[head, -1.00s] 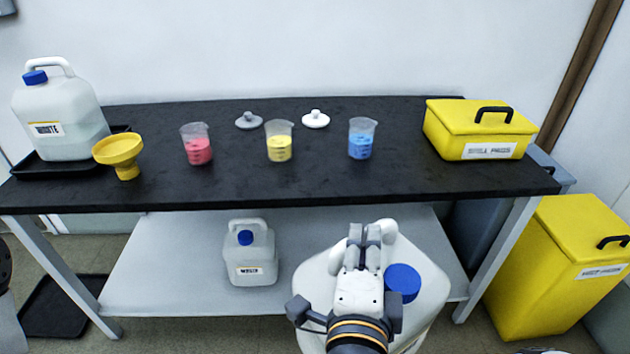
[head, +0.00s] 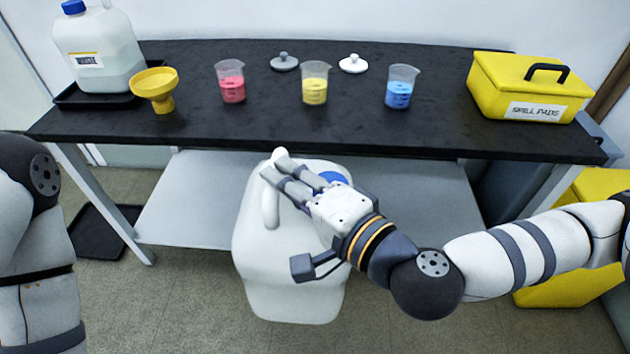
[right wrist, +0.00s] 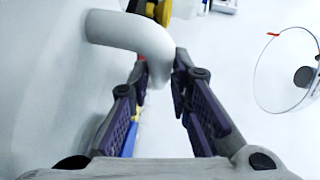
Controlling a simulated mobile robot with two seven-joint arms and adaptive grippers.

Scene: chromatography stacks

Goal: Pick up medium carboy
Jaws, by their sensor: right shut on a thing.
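A white carboy (head: 285,265) with a blue cap (head: 335,178) is in front of the bench in the head view, roughly upright. My right gripper (head: 274,168) is shut on its handle, with the arm coming in from the right. In the right wrist view the curved white handle (right wrist: 130,32) passes between the fingers of my right gripper (right wrist: 160,78). Whether the carboy's base touches anything is unclear, but floor shows around it. Part of its top is hidden by my gripper. My left arm shows at the left edge; its gripper is out of view.
The black bench top (head: 300,125) holds a waste carboy (head: 98,50) in a black tray, a yellow funnel (head: 155,88), several beakers and lids, and a yellow box (head: 528,85). The lower shelf (head: 190,205) is behind the carboy. A yellow bin (head: 560,285) stands at right.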

